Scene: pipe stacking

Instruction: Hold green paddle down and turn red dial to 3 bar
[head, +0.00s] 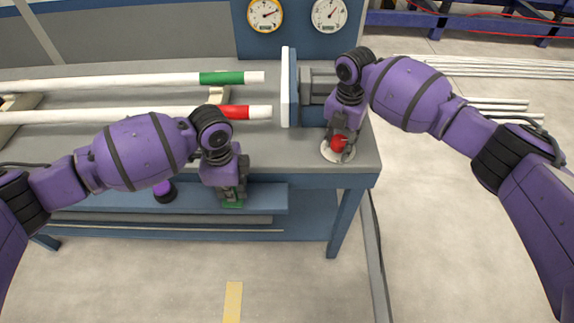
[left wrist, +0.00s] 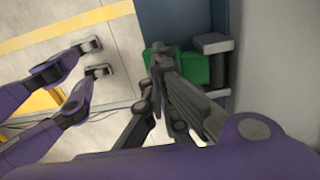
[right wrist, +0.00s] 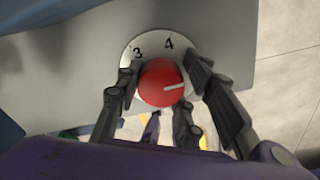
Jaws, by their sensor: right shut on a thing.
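The green paddle (head: 232,204) is low at the front of the bench. It also shows in the left wrist view (left wrist: 190,68). My left gripper (head: 231,193) is at the paddle, its fingers together in front of the green surface; contact is hard to judge. The red dial (head: 338,143) sits on a white round plate at the bench's right corner. My right gripper (right wrist: 160,88) is shut on the dial, one finger on each side. In the right wrist view the dial's white pointer line points right, clockwise past the 4; the 3 lies left of the 4.
Two gauges (head: 265,14) and (head: 328,13) are on the blue panel at the back. White pipes with green (head: 222,78) and red (head: 234,112) bands lie on the bench (head: 270,155). A blue-and-white upright block (head: 290,88) stands left of my right gripper.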

